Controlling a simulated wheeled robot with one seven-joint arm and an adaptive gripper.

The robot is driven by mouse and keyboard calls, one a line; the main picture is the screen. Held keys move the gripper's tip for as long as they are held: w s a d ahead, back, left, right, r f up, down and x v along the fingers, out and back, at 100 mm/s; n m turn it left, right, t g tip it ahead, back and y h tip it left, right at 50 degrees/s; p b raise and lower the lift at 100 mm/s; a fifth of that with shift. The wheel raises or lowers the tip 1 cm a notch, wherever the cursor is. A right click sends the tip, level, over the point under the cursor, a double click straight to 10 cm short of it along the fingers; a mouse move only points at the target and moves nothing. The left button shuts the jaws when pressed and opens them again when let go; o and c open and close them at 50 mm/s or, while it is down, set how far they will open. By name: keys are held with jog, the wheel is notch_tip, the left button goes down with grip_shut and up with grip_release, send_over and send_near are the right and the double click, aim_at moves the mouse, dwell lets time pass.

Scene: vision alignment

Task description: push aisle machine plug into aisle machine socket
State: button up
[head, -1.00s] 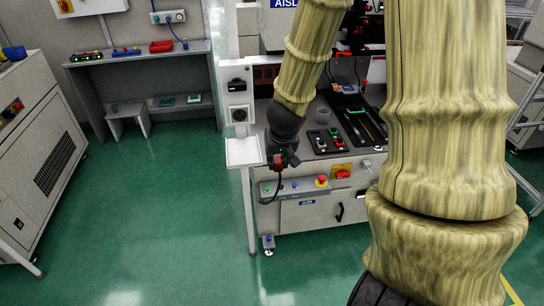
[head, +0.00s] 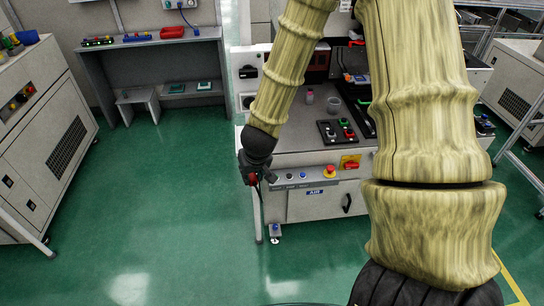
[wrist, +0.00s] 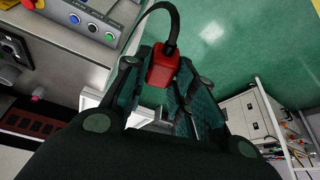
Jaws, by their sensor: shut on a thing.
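The aisle machine plug is a red block with a black cable, seen in the wrist view (wrist: 163,68). My gripper (wrist: 168,78) is shut on it, with a dark finger on each side. In the head view my gripper (head: 250,174) hangs at the front left corner of the aisle machine, with the red plug (head: 252,178) small and partly hidden in it. A round socket (head: 248,101), which looks like the aisle machine socket, is on the machine's upright light panel, above my gripper and apart from the plug. Its opening is too small to make out.
The machine's control panel (head: 303,176) with coloured buttons is just right of my gripper. A button box (head: 338,132) stands on the worktop. A grey bench (head: 155,60) stands back left and a cabinet (head: 45,130) far left. The green floor (head: 165,215) between is clear.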

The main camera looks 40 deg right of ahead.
jog(key=a+f+n, duration=0.1)
jog(key=a+f, duration=0.3)
jog(key=a, duration=0.4)
jog(key=w+a+f+n+y, duration=0.1)
jog(key=a+f+n, duration=0.1)
jog(key=a+f, duration=0.3)
jog(key=a, duration=0.3)
jog(key=shift+w+a, duration=0.3)
jog(key=shift+f, duration=0.1)
